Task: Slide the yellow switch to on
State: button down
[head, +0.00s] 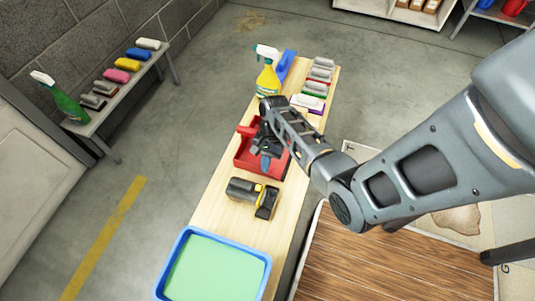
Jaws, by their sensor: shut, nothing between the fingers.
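A black and grey power tool (241,189) with yellow parts lies on the light wooden bench (212,207). A small yellow patch (258,187) shows on its upper side; it may be the switch, but its position is too small to tell. My gripper (266,160) is over the red tray (245,158), farther along the bench than the power tool and apart from it. The gripper looks shut and points down. My wrist hides part of the tray and its contents; a blue piece shows by the fingertips.
A blue tray with a green inside (213,268) stands at the near bench end. A yellow spray bottle (268,82), a blue item (287,65) and several pads (319,76) are at the far end. A side shelf (117,90) holds several coloured pads.

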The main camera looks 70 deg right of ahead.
aim_at(257, 189)
jog(key=shift+a+r, duration=0.15)
jog(key=shift+a, duration=1.8)
jog(key=shift+a, duration=0.1)
jog(key=shift+s+a+r+p, duration=0.1)
jog(key=shift+a+r+p, duration=0.1)
jog(key=shift+a+p, duration=1)
jog(key=shift+a+f, duration=0.1)
jog(key=shift+a, duration=0.1)
jog(key=shift+f, duration=0.1)
